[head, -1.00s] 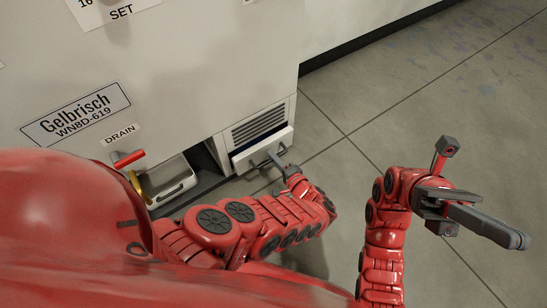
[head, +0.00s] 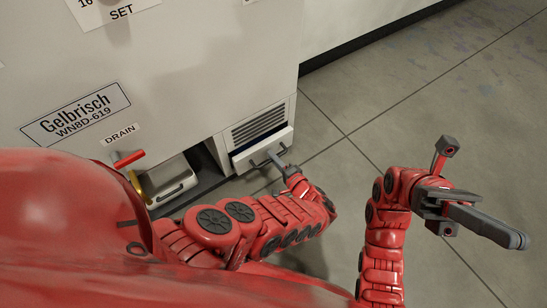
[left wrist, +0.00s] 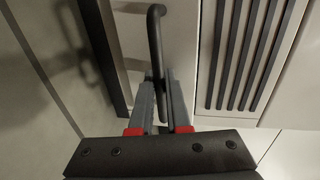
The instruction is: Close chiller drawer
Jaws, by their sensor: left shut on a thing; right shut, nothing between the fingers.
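The chiller drawer (head: 244,160) has a pale front below a slatted vent at the lower right of the machine. Its dark bar handle (head: 258,163) shows on that front. My left gripper (head: 278,160) is at the handle, shut on it. In the left wrist view the dark curved handle (left wrist: 155,40) runs between the two grey fingers of the left gripper (left wrist: 163,85). How far the drawer stands out is hard to tell. My right gripper (head: 522,241) is shut and empty, over the floor at the right, away from the drawer.
The white machine (head: 180,70) fills the upper left. Left of the drawer, a recess holds a metal container (head: 172,186) below a red-handled drain valve (head: 128,158). The grey floor (head: 420,110) at the right is clear. The vent (left wrist: 250,50) also shows in the left wrist view.

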